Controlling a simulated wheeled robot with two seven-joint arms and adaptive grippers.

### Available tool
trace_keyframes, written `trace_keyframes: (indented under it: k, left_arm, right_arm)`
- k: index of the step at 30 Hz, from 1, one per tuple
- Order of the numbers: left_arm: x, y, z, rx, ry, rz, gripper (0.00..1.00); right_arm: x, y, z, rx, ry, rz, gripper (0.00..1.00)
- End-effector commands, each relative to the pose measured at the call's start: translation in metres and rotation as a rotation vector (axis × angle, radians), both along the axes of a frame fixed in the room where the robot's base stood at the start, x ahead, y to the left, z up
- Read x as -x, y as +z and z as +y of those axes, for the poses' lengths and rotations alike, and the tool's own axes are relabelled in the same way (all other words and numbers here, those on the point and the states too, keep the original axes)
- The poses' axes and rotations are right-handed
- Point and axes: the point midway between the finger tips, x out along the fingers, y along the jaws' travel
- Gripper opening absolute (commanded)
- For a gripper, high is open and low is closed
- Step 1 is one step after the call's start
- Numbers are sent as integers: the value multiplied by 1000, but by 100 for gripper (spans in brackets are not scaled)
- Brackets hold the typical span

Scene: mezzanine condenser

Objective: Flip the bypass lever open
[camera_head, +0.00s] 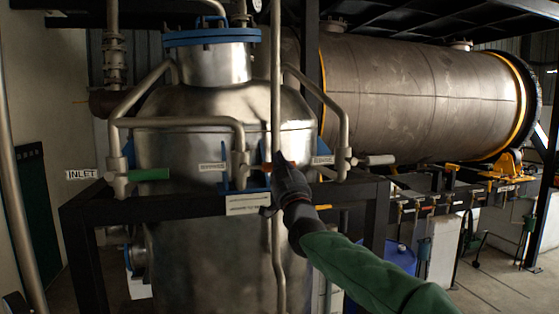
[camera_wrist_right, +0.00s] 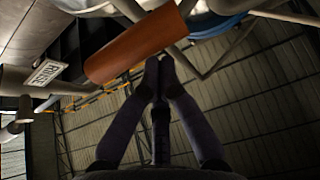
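The orange lever handle (camera_wrist_right: 138,45) shows large in the right wrist view as a cylinder running up to the right. In the head view only small orange bits of it (camera_head: 267,167) show beside my right gripper (camera_head: 279,163), which hides most of it. In the right wrist view the fingertips of my right gripper (camera_wrist_right: 159,62) are together, at the lower edge of the handle. Nothing shows between them, and I cannot tell whether they touch the handle. A small label plate (camera_head: 212,166) sits left of the lever; its text is too small to read surely. My left gripper is not in view.
A green-handled lever (camera_head: 148,174) is at the left near the INLET sign (camera_head: 81,174). A vertical pipe (camera_head: 276,90) passes close to my right gripper. The steel tank (camera_head: 210,110) stands behind; a dark frame (camera_head: 150,207) crosses below.

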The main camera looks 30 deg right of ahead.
Motion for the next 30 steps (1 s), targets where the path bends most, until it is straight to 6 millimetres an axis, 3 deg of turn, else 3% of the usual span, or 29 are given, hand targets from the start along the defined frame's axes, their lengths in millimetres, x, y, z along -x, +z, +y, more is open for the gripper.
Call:
trace_keyframes:
  k: [30]
  left_arm:
    - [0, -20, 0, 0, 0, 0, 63]
  right_arm:
    - [0, -20, -2, -202, 1, -47, 0]
